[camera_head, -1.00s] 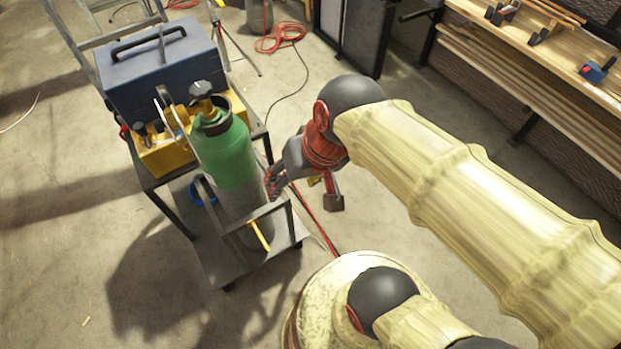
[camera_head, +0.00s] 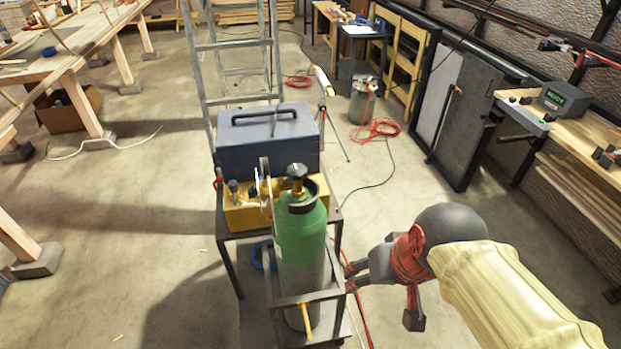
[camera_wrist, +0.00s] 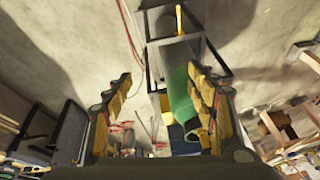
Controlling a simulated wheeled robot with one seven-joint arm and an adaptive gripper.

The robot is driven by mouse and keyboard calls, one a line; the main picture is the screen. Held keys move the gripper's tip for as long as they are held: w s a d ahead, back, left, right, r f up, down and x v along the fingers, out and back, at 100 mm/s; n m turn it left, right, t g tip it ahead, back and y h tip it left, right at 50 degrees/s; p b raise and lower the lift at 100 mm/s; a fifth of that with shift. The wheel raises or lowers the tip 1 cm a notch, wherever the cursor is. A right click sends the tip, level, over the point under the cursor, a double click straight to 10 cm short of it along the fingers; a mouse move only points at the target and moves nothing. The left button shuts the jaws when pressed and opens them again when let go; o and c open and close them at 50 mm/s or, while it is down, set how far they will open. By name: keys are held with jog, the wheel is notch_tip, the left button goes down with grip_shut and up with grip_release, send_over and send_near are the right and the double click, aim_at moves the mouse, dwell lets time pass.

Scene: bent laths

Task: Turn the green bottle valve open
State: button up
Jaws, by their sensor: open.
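The green bottle (camera_head: 301,240) stands upright on the dark cart, green at the shoulder and grey below. Its valve (camera_head: 297,174) has a dark knob at the top, within a dark collar. My gripper (camera_head: 352,277) is to the right of the bottle, lower than the valve, with its fingers pointing left toward the cart. In the wrist view my gripper (camera_wrist: 163,98) is open, its two yellow-padded fingers wide apart. The green bottle (camera_wrist: 178,88) shows beyond them, partly behind the right finger. The valve is not clear in that view.
A blue-grey box (camera_head: 268,142) and a yellow unit (camera_head: 247,210) sit on the cart (camera_head: 228,262) behind the bottle. A ladder (camera_head: 236,60) stands behind it. A red hose (camera_head: 376,131) lies on the floor. Workbenches line both sides; open floor lies left of the cart.

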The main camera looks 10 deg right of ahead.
aim_at(306, 173)
jog(key=w+a+f+m+g+y+p, duration=0.3)
jog(key=w+a+m+y+p, duration=0.65)
jog(key=p, duration=1.05)
jog(key=w+d+r+m+t+y, duration=0.1)
jog(key=w+d+m+t, duration=0.1)
jog(key=w, duration=0.4)
jog(key=w+d+r+m+t+y, duration=0.2)
jog(key=w+m+t, duration=0.2)
jog(key=w+m, duration=0.2)
jog(key=w+d+r+m+t+y+p, duration=0.1)
jog(key=w+d+m+t, duration=0.1)
jog(key=w+m, duration=0.4)
jog(key=shift+w+d+r+t, duration=0.15)
jog(key=shift+w+r+t, duration=0.2)
jog(key=shift+t, duration=0.45)
jog(key=x, duration=0.7)
jog(key=shift+s+p, duration=0.1)
jog(key=shift+p, duration=0.2)
jog(key=shift+c, duration=0.9)
